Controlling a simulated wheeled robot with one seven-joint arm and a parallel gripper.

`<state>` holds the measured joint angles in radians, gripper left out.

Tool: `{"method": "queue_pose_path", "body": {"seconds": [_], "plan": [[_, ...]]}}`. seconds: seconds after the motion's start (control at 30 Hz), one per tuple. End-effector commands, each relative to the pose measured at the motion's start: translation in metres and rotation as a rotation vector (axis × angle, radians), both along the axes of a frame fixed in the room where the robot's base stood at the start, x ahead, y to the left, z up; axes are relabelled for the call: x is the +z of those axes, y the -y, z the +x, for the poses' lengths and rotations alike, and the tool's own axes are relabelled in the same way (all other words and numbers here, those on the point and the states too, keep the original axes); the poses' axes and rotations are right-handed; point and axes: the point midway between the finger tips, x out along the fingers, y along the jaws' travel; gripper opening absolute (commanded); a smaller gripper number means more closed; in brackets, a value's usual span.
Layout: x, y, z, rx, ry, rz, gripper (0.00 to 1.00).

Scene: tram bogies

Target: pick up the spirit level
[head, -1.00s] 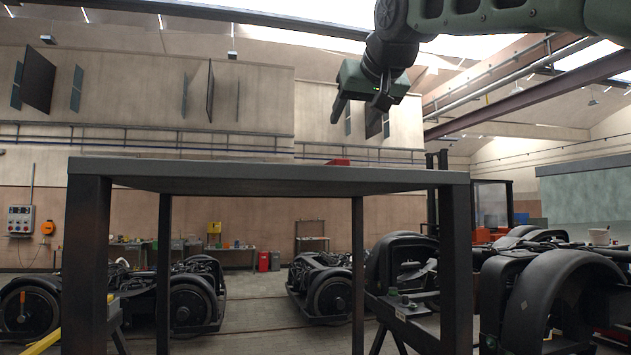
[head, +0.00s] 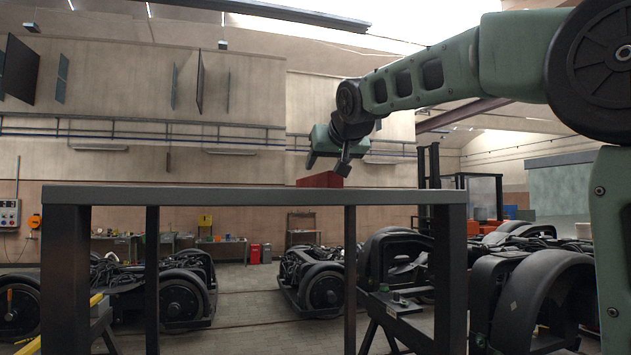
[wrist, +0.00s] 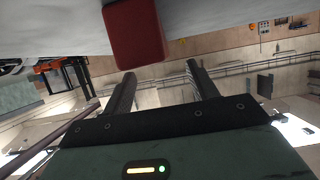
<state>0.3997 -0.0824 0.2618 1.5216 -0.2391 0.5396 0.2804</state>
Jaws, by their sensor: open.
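A red block-like thing (head: 320,180) sits on the table top, near the middle of the table in the head view. It also shows in the wrist view (wrist: 137,35), at the top and just beyond my fingers. I cannot tell if it is the spirit level; no vials or markings show, and no other spirit level is clear. My gripper (head: 327,164) is open and empty, tilted downward, close above the red thing in the head view. In the wrist view its two fingers (wrist: 160,70) are spread apart, with nothing between them.
The dark-framed table (head: 250,196) is seen nearly edge-on, so its top is mostly hidden. Black bogies (head: 315,280) stand on the floor behind it, with more at the right (head: 530,290). The air above the table's left half is clear.

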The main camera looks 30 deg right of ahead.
Motion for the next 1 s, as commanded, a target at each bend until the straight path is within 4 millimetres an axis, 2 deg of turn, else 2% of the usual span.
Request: {"method": "queue_pose_path", "body": {"seconds": [0.4,0.67,0.7,0.9,1.0], "plan": [[-0.016,0.017,0.041,0.001,-0.002,0.001,0.58],[-0.018,0.017,0.043,0.001,0.0,-0.001,0.58],[-0.018,0.017,0.043,0.001,0.0,-0.001,0.53],[-0.018,0.017,0.043,0.001,0.0,-0.001,0.01],[-0.017,0.017,0.043,0.001,0.002,-0.001,0.01]]}}
